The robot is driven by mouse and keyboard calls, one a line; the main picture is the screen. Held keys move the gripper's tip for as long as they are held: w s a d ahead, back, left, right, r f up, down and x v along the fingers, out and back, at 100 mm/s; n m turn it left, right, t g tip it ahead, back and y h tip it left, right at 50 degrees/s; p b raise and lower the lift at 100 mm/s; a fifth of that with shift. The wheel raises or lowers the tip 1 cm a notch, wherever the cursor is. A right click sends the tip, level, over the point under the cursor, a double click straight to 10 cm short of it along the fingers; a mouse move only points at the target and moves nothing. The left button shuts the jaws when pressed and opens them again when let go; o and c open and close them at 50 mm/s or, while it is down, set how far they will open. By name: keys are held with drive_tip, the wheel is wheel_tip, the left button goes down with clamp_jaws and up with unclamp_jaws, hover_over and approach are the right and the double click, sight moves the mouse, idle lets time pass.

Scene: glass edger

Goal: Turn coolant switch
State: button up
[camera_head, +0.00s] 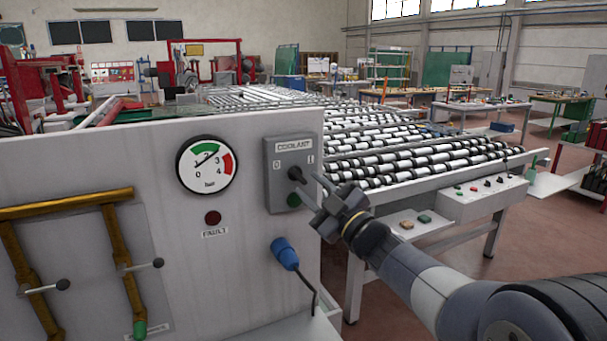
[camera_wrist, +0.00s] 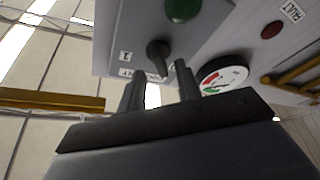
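The coolant switch is a dark knob (camera_head: 295,174) on a grey box (camera_head: 275,188) labelled COOLANT, with 0 at its left and 1 at its right. In the wrist view, the knob (camera_wrist: 157,50) stands out just past the fingertips, in line with the gap between them. I cannot tell clearly which mark it points to. My gripper (camera_head: 316,186) is at the right of the box, facing the knob. In the wrist view my gripper (camera_wrist: 158,80) has its two fingers apart with empty space between them. No contact with the knob is clear.
A green button (camera_head: 293,200) sits below the knob. A pressure gauge (camera_head: 206,166), a red fault lamp (camera_head: 213,218) and a blue plug (camera_head: 285,253) with a cable share the panel. A roller conveyor (camera_head: 420,150) stands behind. Yellow pipes (camera_head: 68,204) are at the left.

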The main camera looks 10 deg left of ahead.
sight(302, 180)
drive_tip(key=shift+p+x, duration=0.35)
drive_tip(key=shift+x, duration=1.25)
clamp_jaws()
